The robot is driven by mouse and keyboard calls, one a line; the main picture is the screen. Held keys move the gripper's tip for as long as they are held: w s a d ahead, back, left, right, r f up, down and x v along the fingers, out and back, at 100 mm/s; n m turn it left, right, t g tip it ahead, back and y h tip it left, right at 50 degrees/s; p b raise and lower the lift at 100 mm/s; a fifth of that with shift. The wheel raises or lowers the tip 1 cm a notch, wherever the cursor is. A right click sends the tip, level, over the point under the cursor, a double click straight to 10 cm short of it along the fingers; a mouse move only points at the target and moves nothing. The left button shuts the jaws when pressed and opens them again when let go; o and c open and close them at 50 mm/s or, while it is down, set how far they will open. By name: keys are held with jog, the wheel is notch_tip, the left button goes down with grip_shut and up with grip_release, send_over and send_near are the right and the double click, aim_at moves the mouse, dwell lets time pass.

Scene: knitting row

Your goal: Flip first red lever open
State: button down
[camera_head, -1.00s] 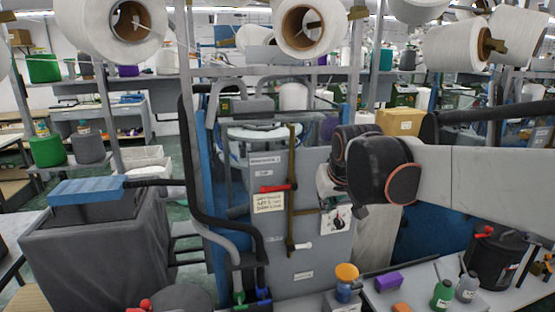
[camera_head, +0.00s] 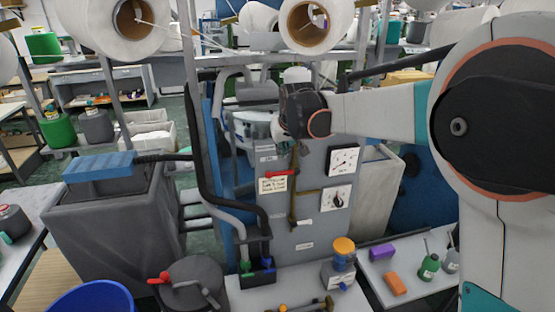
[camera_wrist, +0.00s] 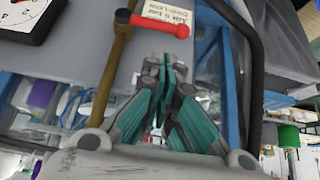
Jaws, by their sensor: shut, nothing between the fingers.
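A red lever (camera_head: 282,174) juts out sideways, about level, from a brass-coloured upright bar on the grey machine panel (camera_head: 310,185). In the wrist view the red lever (camera_wrist: 150,23) is close, near the top of the picture, with the bar running down beside my fingers. My gripper (camera_wrist: 166,68) is shut and empty, with its fingertips a little apart from the lever in the picture. The exact gap in depth is unclear. In the head view my gripper is at the panel's upper edge, mostly hidden behind my wrist.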

aim_at(272, 176)
jog(key=shift+f, duration=0.1)
jog(key=x, duration=0.9)
jog(key=shift+w+a+f+p, duration=0.1)
jog(key=shift+w+f+p, duration=0.15)
jog(key=shift+f+p, duration=0.1)
jog(key=shift+a+f, duration=0.1)
jog(key=shift+s+a+f+h+b, duration=0.1)
jog(key=shift+f+h+b, duration=0.05)
jog(key=shift+h+b, duration=0.2)
jog(key=shift+a+f+b, duration=0.1)
jog(key=shift+f+b, duration=0.15)
jog(key=shift+b, duration=0.15)
jog(key=shift+s+a+f+n+t+h+b, duration=0.1)
jog(key=shift+a+f+n+t+h+b, duration=0.15)
jog(key=shift+f+h+b, duration=0.3)
jog(key=shift+s+a+f+n+t+h+b, duration=0.15)
jog(key=shift+f+n+t+h+b, duration=0.15)
jog(key=shift+h+b, duration=0.3)
jog(key=shift+a+f+n+t+h+b, duration=0.1)
jog(key=shift+f+n+t+h+b, duration=0.1)
jog(key=shift+f+h+b, duration=0.4)
jog(key=shift+a+f+n+t+h+b, duration=0.15)
jog(key=shift+f+h+b, duration=0.2)
jog(key=shift+b, duration=0.3)
jog(key=shift+w+d+f+b, duration=0.1)
jog(key=shift+d+f+b, duration=0.1)
jog(key=shift+f+b, duration=0.65)
